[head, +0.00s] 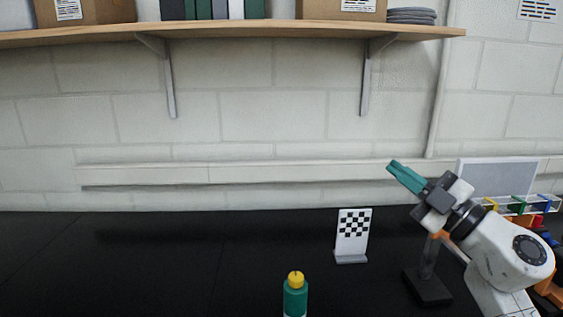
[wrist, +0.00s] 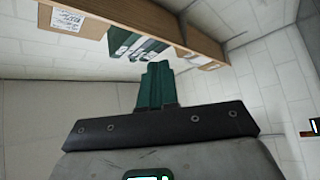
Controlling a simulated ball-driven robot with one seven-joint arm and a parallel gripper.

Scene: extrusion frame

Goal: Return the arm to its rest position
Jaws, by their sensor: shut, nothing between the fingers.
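My gripper (head: 391,165) has teal fingers and is raised above the right side of the black table, pointing up and to the left in the head view. Its fingers are together and empty. In the wrist view the closed teal fingers (wrist: 158,66) point up toward the wall shelf, touching nothing. My white arm (head: 507,250) comes in from the right edge of the head view.
A green bottle with a yellow cap (head: 295,295) and a checkerboard stand (head: 352,236) are on the black table (head: 170,260). A dark-based post (head: 428,287) stands under my gripper. Coloured bins (head: 520,205) are at right. A wooden shelf (head: 230,33) is above. The table's left is clear.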

